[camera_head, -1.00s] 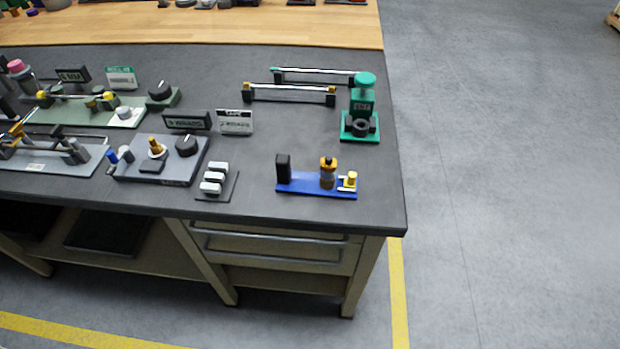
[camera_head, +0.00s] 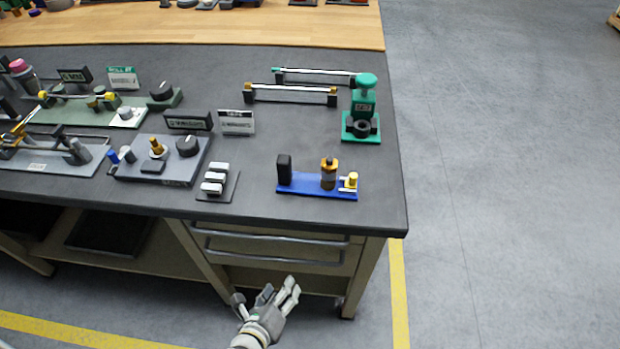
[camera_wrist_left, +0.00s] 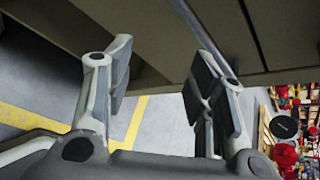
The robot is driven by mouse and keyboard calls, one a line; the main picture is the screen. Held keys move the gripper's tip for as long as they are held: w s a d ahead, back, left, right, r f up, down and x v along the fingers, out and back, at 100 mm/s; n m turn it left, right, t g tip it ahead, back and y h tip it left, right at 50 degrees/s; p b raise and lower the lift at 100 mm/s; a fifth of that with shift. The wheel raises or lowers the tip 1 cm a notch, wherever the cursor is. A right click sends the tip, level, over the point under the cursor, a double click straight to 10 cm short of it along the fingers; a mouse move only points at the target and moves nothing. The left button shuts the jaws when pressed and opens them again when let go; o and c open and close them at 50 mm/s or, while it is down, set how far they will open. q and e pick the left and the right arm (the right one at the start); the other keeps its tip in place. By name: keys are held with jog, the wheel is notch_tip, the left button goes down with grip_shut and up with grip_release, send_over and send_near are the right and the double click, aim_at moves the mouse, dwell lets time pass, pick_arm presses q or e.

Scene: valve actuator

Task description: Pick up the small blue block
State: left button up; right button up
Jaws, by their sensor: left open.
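A small blue block-like fixture (camera_head: 312,190) lies flat near the front right of the dark tabletop. It carries a black upright piece at its left, a brown and amber cylinder, and a yellow-topped part at its right. My left gripper (camera_head: 267,295) is in front of the bench, below the tabletop edge and near the drawers, apart from the fixture. In the left wrist view my left gripper (camera_wrist_left: 163,72) is open, with two pads wide apart and nothing between them. The fixture does not show in that view. My right gripper is not in view.
The bench's front edge and drawer handles (camera_head: 265,256) are just above my left gripper. A white-block stand (camera_head: 216,182) is left of the fixture, a green press-like device (camera_head: 362,108) behind it. A grey panel with a knob (camera_head: 160,160) stands further left. Open floor lies right.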

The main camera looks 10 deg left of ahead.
pick_arm(q)
jog(key=w+d+r+m+t, duration=0.15)
jog(key=r+m, duration=0.25)
jog(key=r, duration=0.5)
jog(key=w+d+r+m+t, duration=0.1)
jog(key=w+r+m+t, duration=0.15)
jog(key=r, duration=0.55)
jog(key=t+y, duration=0.2)
jog(key=t, duration=0.1)
send_near(282, 165)
jog(key=r, duration=0.1)
jog(key=w, duration=0.6)
jog(key=shift+w+a+r, duration=0.1)
jog(key=shift+a, duration=0.1)
jog(key=w, duration=0.3)
jog(key=w+d, duration=0.1)
jog(key=shift+w+f, duration=0.2)
jog(key=shift+f, duration=0.1)
jog(key=shift+w, duration=0.45)
jog(key=shift+c, duration=0.4)
grip_shut()
